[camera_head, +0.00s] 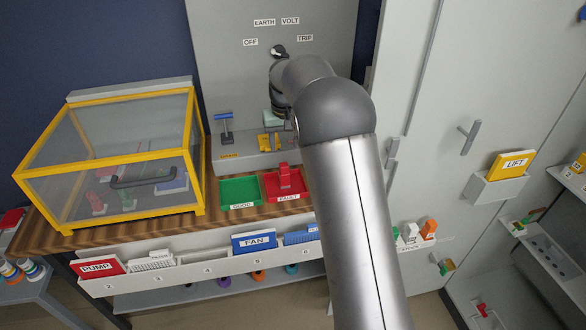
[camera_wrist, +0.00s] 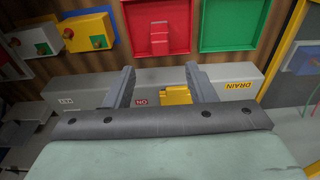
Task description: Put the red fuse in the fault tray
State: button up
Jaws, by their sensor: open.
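A red fuse (camera_head: 286,176) stands in the red fault tray (camera_head: 271,187) on the wooden bench. In the wrist view the red fuse (camera_wrist: 160,40) shows inside the fault tray (camera_wrist: 181,30), apart from my gripper. My gripper (camera_wrist: 160,86) is open, with its two fingers spread over the grey ledge behind the trays. A yellow part (camera_wrist: 178,96) on the ledge shows between and beyond the fingers, nearer the right one. I cannot tell whether they touch. In the head view my arm hides part of the gripper.
The green good tray (camera_head: 239,190) is beside the fault tray. A yellow-framed clear case (camera_head: 112,160) stands to the left. A grey panel (camera_head: 225,50) rises behind the ledge.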

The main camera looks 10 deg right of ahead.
jog(key=s+r, duration=0.2)
jog(key=s, duration=0.8)
jog(key=s+r, duration=0.3)
jog(key=s, duration=0.8)
jog(key=s+f, duration=0.2)
jog(key=s, duration=0.7)
jog(key=s+f+g, duration=0.1)
jog(key=s+f, duration=0.2)
jog(key=s, duration=0.7)
jog(key=shift+s+a+f, duration=0.2)
jog(key=shift+s+a, duration=0.05)
jog(key=shift+s, duration=0.05)
jog(key=shift+d, duration=0.1)
